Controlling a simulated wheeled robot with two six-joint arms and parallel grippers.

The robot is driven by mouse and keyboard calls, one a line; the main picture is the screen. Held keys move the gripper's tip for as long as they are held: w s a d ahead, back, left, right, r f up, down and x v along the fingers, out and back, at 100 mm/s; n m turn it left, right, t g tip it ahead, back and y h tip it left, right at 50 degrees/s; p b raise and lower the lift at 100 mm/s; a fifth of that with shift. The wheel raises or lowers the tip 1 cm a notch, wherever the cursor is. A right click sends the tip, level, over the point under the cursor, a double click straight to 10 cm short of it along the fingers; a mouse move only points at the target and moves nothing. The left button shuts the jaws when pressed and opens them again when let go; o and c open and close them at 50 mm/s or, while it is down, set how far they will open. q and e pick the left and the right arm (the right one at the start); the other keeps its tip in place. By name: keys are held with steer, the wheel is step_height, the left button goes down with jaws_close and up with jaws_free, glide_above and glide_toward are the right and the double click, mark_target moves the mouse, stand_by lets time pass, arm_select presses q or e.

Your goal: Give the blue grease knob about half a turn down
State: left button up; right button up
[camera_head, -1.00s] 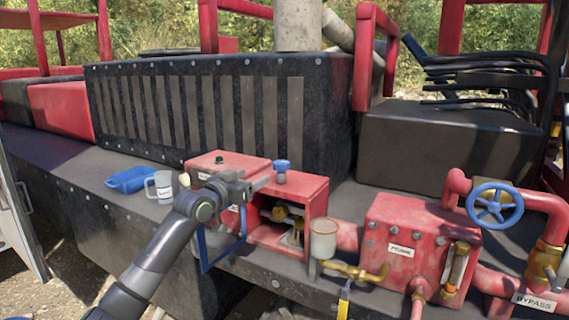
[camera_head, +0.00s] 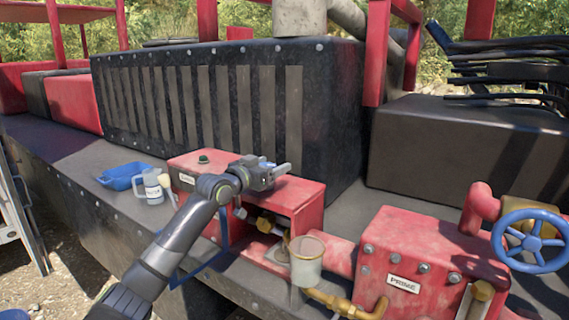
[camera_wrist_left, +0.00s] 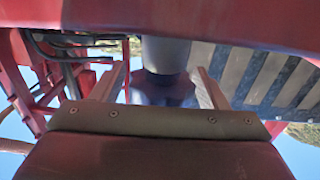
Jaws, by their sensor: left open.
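The blue grease knob (camera_wrist_left: 163,92) shows in the left wrist view as a dark, lobed shape under a grey collar, between my left gripper's fingers, with a gap on each side. In the head view my left gripper (camera_head: 274,170) is over the top of the red box (camera_head: 306,202). It is open, and it hides most of the knob; only a bit of blue shows at the jaws. My right gripper is in neither view.
A blue tray (camera_head: 122,175) and a mug (camera_head: 153,187) stand on the ledge at left. A cup (camera_head: 307,262) is in front of the box. A PRIME box (camera_head: 420,245) and a blue handwheel (camera_head: 529,241) are at right. A black ribbed housing (camera_head: 345,110) rises behind.

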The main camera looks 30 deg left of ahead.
arm_select(q)
steer(key=shift+w+d+f, duration=0.1)
steer(key=shift+w, duration=0.5)
steer(key=shift+s+r, duration=0.2)
steer(key=shift+s, duration=0.25)
steer(key=shift+s+r, duration=0.1)
steer(key=shift+s, duration=0.1)
steer(key=shift+c, duration=3.3)
steer(key=shift+w, duration=0.1)
steer(key=c, duration=0.3)
steer(key=shift+f+m+h+b, duration=0.4)
steer(key=shift+h+b, duration=0.3)
steer(key=shift+b, duration=0.45)
steer(key=m+h+b, duration=0.1)
steer(key=h+b, duration=0.1)
steer(key=b, duration=0.1)
steer(key=shift+m+g+b, duration=0.3)
steer(key=shift+g, duration=0.1)
steer(key=shift+d+r+m+g+h+b, duration=0.15)
steer(key=shift+m+g+h+b, duration=0.15)
steer(key=shift+h+b, duration=0.35)
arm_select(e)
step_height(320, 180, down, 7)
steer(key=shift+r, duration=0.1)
